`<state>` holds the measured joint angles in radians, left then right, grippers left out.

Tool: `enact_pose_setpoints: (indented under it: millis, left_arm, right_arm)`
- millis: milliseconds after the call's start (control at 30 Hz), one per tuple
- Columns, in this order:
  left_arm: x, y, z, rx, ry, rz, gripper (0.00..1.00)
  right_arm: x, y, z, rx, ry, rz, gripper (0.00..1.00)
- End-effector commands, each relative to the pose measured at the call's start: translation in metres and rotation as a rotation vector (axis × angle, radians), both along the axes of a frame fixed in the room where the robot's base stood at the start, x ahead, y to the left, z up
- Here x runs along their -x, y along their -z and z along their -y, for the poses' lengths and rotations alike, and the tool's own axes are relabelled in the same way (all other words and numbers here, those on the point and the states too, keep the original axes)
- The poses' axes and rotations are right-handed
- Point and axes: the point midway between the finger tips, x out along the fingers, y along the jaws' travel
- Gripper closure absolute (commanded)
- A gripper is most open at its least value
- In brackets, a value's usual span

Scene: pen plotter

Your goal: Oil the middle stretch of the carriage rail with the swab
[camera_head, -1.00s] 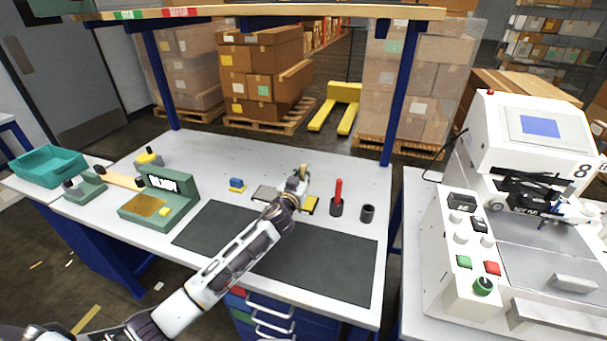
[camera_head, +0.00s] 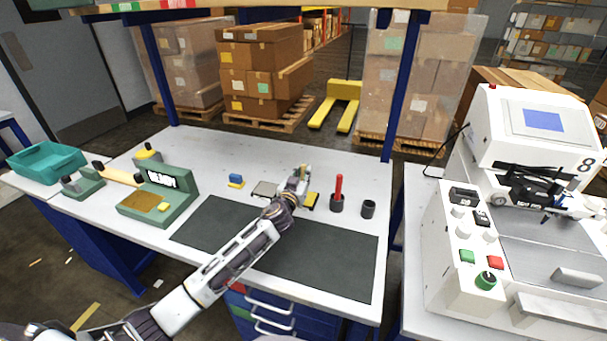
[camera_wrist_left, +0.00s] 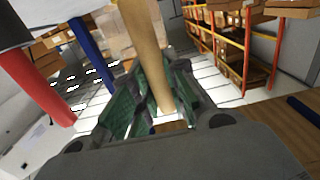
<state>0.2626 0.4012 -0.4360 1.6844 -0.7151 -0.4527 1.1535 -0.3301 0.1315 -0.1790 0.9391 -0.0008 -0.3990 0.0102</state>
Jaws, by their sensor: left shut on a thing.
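My left gripper (camera_head: 301,177) is shut on a tan wooden stick, seemingly the swab's handle, over the back middle of the workbench. In the left wrist view the stick (camera_wrist_left: 148,55) stands between the green-padded fingers (camera_wrist_left: 150,95). The swab's tip is hidden. A flat grey plate (camera_head: 264,188) and a yellow piece (camera_head: 313,201) show on either side of the gripper, close to it. The gripper covers what lies between them. I cannot make out the carriage rail or tell whether the swab touches anything. My right gripper is not identifiable in view.
A red-handled tool stands in a dark cup (camera_head: 337,203), close right of the gripper, with another dark cup (camera_head: 368,209) beyond. A blue-and-yellow item (camera_head: 236,181) lies left. A green device (camera_head: 160,196) stands farther left. The dark mat (camera_head: 320,262) is clear apart from my arm above.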

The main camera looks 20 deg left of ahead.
Motion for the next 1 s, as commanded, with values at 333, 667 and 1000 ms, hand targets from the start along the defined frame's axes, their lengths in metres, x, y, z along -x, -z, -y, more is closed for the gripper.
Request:
enact_pose_setpoints:
  millis: [333, 667, 1000]
  left_arm:
    - [0.0000, 0.0000, 0.0001, 0.000, 0.000, 0.000, 1.00]
    - [0.0000, 0.0024, 0.0002, 0.001, 0.000, 0.000, 1.00]
    - [0.0000, 0.0049, 0.0002, 0.001, 0.000, 0.000, 1.00]
  right_arm:
    - [-0.0016, 0.0006, 0.0007, 0.001, 0.002, 0.000, 0.60]
    - [-0.0004, 0.0029, 0.0000, 0.000, 0.001, -0.001, 0.60]
    - [0.0000, 0.0052, -0.0001, 0.000, 0.000, -0.001, 0.60]
